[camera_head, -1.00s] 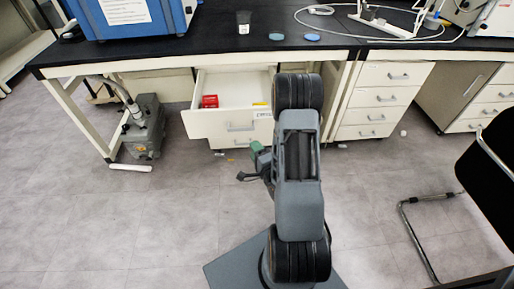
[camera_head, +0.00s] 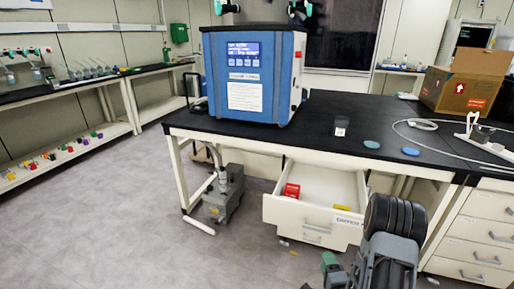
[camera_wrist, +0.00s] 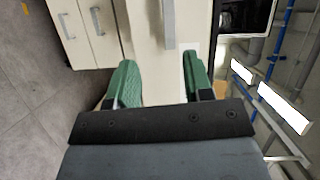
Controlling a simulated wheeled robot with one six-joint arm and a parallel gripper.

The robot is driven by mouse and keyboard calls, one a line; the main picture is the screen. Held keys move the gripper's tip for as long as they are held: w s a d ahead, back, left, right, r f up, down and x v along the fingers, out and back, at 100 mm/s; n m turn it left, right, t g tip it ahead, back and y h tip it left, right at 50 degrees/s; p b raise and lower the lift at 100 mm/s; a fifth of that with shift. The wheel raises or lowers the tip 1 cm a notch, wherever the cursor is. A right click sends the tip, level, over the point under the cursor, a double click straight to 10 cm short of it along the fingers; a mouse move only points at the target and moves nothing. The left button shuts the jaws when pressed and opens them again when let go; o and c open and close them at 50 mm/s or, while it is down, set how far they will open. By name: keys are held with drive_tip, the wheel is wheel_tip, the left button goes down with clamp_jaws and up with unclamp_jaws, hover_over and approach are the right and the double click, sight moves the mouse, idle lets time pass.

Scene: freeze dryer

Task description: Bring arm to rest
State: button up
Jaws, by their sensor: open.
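My arm shows at the lower right of the head view, folded low in front of the bench, with part of my gripper (camera_head: 332,267) at its left side. In the wrist view my gripper (camera_wrist: 156,84) has two green fingers spread apart with nothing between them. Beyond the fingers is a pale cabinet front with a grey handle (camera_wrist: 168,24). The lower arm is cut off by the head view's bottom edge.
The blue freeze dryer (camera_head: 254,75) stands on the black bench (camera_head: 345,105). A grey pump (camera_head: 222,194) is on the floor underneath. Floor at the left is clear.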

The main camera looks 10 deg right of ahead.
drive_tip(key=s+f+n+g, duration=0.4)
drive_tip(key=f+n+g, duration=0.2)
drive_tip(key=f+g, duration=0.25)
drive_tip(key=s+a+r+n+g+p, duration=0.1)
drive_tip(key=a+r+n+p, duration=0.3)
drive_tip(key=r, duration=1.2)
drive_tip(key=s+a+r+n+g+p, duration=0.2)
drive_tip(key=s+a+r+n+p, duration=0.2)
drive_tip(key=r+p, duration=0.7)
drive_tip(key=s+a+r+n+g+y+p, duration=0.1)
drive_tip(key=a+r+n+p, duration=0.3)
drive_tip(key=r, duration=1.9)
drive_tip(key=s+g+p, duration=0.1)
drive_tip(key=p, duration=0.2)
drive_tip(key=shift+s+a+r+p, duration=0.2)
drive_tip(key=shift+s+p, duration=0.1)
drive_tip(key=shift+p, duration=0.1)
drive_tip(key=shift+d, duration=0.1)
